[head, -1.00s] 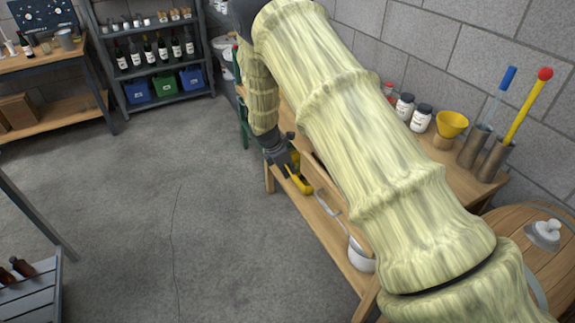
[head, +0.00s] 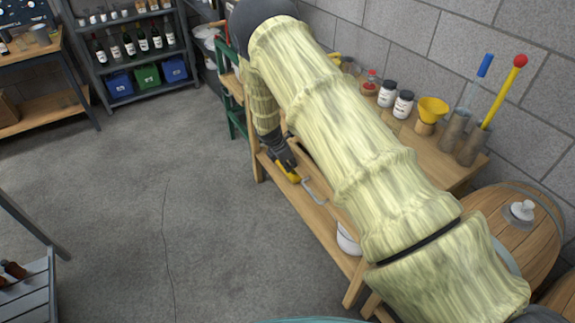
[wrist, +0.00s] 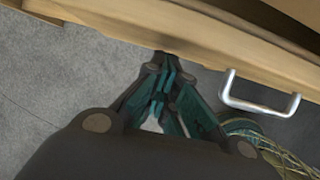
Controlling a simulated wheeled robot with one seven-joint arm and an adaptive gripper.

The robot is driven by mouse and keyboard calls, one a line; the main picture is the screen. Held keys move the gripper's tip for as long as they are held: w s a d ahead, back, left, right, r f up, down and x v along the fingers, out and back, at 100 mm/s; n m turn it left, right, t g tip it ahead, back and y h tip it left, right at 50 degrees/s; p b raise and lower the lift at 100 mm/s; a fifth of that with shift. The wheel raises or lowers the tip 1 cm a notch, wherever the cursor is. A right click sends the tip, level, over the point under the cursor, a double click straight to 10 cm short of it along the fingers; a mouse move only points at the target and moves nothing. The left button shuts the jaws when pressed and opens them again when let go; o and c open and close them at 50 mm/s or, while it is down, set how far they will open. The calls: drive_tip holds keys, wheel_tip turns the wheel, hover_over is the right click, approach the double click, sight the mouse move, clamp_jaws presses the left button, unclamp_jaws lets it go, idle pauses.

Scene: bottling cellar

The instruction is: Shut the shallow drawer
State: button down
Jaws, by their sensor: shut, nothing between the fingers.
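The shallow drawer is in the wooden bench. Its pale wooden front (wrist: 200,42) crosses the top of the wrist view, with a silver bar handle (wrist: 258,106) on it. The handle (head: 313,190) also shows in the head view. A dark gap shows behind the front's top edge at upper right, so the drawer seems partly open; how far, I cannot tell. My gripper (wrist: 166,56) is shut and empty. Its tips are at the drawer front, left of the handle; contact is not clear. In the head view my arm hides much of the drawer and bench top, with my gripper (head: 289,165) below.
A yellow item (head: 289,175) and a white pot (head: 347,239) are low at the bench. Jars (head: 403,104), a yellow funnel (head: 432,109) and tubes stand on top. A barrel (head: 525,225) is at right. The floor (head: 150,200) left of the bench is clear.

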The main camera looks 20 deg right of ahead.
sight(301, 159)
drive_tip(key=shift+d, duration=0.1)
drive_tip(key=d, duration=0.3)
drive_tip(key=d+b, duration=0.1)
drive_tip(key=shift+w+d, duration=0.25)
drive_tip(key=shift+w, duration=0.1)
drive_tip(key=shift+d, duration=0.25)
drive_tip(key=shift+r, duration=0.1)
